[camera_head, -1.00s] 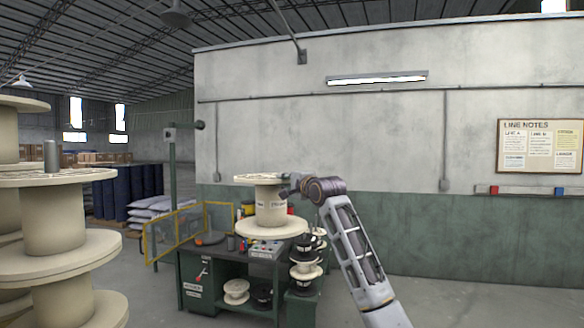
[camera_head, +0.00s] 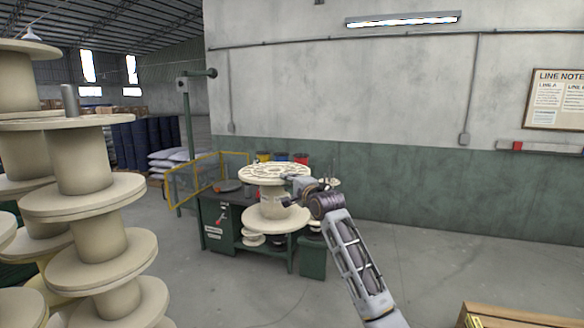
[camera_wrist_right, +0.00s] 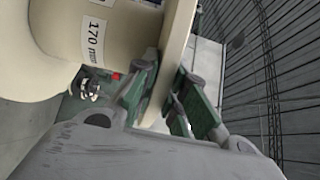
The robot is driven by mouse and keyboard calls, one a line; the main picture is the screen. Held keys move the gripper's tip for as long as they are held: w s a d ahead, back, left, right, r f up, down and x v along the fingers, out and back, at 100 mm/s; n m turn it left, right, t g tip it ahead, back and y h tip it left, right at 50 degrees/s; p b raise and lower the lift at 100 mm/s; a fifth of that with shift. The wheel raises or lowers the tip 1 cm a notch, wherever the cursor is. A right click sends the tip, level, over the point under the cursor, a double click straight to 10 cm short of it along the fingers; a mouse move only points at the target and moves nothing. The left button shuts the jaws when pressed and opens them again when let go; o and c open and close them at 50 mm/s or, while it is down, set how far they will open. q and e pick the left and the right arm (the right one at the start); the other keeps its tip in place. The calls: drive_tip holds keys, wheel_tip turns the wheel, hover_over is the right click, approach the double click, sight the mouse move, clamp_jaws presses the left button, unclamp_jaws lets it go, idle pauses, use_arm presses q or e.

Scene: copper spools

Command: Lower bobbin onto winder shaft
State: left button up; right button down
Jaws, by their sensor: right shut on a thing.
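A large cream bobbin (camera_head: 268,203) hangs upright in front of the workbench in the head view, its holed top flange visible. My right gripper (camera_head: 290,202) reaches it from the right. In the right wrist view my right gripper (camera_wrist_right: 166,97) is shut on the rim of a flange of the bobbin (camera_wrist_right: 60,45), with a finger on each side and a "170 mm" label on the barrel. The bobbin hides part of the bench, and I cannot make out the winder shaft. A dark round plate (camera_head: 228,186) lies on the bench top, left of the bobbin. My left gripper is out of view.
The green workbench (camera_head: 216,222) has small spools (camera_head: 252,239) on its lower shelf. A yellow guard frame (camera_head: 183,184) stands at its left. Tall stacks of cream spools (camera_head: 85,160) fill the left side, with a grey metal post (camera_head: 70,100) on one. Floor is open in front.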

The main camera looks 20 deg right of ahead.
drive_tip(key=s+a+f, duration=0.1)
drive_tip(key=s+f, duration=0.3)
drive_tip(key=f, duration=0.4)
drive_tip(key=s+a+f+b, duration=0.1)
drive_tip(key=s+f, duration=0.3)
drive_tip(key=f, duration=0.5)
drive_tip(key=s+a+f, duration=0.1)
drive_tip(key=s+f, duration=0.3)
drive_tip(key=f, duration=0.4)
drive_tip(key=s+d+f+m+h, duration=0.1)
drive_tip(key=s+f, duration=0.7)
drive_tip(key=s, duration=0.3)
drive_tip(key=s+f+m+h+b, duration=0.1)
drive_tip(key=s+f+h, duration=0.1)
drive_tip(key=s+f, duration=0.5)
drive_tip(key=shift+s+d+f+t, duration=0.3)
drive_tip(key=shift+s+d+f, duration=0.1)
drive_tip(key=shift+s, duration=1.45)
drive_tip(key=shift+d, duration=0.1)
